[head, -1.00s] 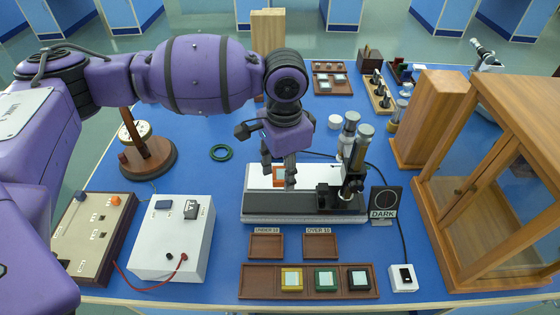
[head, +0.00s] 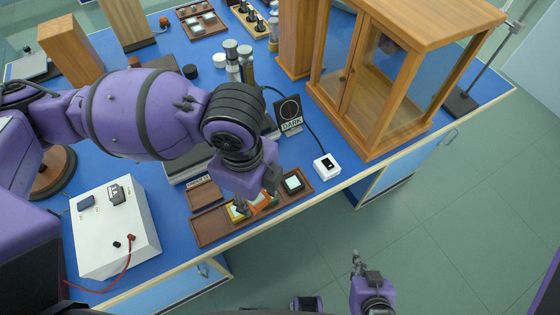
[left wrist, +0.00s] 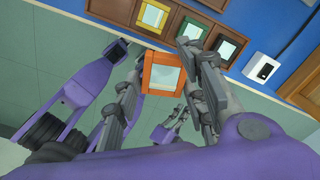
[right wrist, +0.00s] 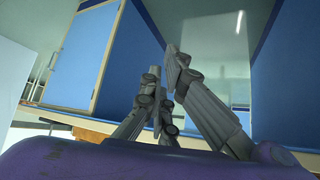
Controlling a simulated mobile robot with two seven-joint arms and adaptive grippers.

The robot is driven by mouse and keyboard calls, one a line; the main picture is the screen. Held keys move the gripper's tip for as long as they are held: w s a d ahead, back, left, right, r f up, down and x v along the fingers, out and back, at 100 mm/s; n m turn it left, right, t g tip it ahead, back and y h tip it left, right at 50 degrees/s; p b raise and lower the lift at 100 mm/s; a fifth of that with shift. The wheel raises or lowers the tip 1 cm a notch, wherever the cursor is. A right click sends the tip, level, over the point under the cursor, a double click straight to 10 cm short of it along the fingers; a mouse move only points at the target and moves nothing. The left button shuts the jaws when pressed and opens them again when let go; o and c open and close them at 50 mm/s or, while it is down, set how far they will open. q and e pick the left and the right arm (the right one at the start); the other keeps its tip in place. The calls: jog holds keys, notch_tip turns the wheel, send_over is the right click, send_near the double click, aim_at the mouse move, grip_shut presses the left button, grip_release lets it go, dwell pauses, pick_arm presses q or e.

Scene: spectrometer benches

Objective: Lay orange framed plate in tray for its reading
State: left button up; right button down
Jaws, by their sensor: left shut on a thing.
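The orange framed plate (left wrist: 161,73) has a pale centre and sits between the fingertips of my left gripper (left wrist: 163,58), which is shut on it. In the head view the plate (head: 265,199) is partly hidden by my left gripper (head: 256,203), over the long brown tray (head: 215,232). The tray also shows in the left wrist view, holding a yellow (left wrist: 152,15), a green (left wrist: 190,33) and a black framed plate (left wrist: 228,48). The orange plate's height above the tray is unclear. My right gripper (head: 357,262) is off the table's front; its finger opening is unclear.
A small brown tray (head: 205,194) lies behind the long tray. A white box (head: 327,167) stands to its right, a white meter box (head: 115,230) to its left. A wooden glazed case (head: 400,80) and a DARK sign (head: 290,116) stand behind. The table's front edge is close.

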pick_arm(q)
jog(key=shift+d+r+m, duration=0.1)
jog(key=shift+m, duration=0.9)
jog(key=shift+w, duration=0.2)
jog(key=shift+m, duration=0.3)
jog(key=w+a+f, duration=0.1)
jog(key=w+f, duration=0.2)
jog(key=w, duration=0.1)
jog(key=w+a+f, duration=0.2)
jog(key=w+f, duration=0.1)
jog(key=w, duration=0.1)
jog(key=w+a+f+b, duration=0.1)
jog(key=w+f, duration=0.2)
jog(key=w, duration=0.1)
jog(key=shift+w+a+f, duration=0.25)
jog(key=shift+w+f, duration=0.05)
jog(key=shift+f, duration=0.05)
jog(key=f, duration=0.3)
jog(key=shift+w+f, duration=0.15)
jog(key=shift+w, duration=0.05)
jog(key=shift+f, duration=0.15)
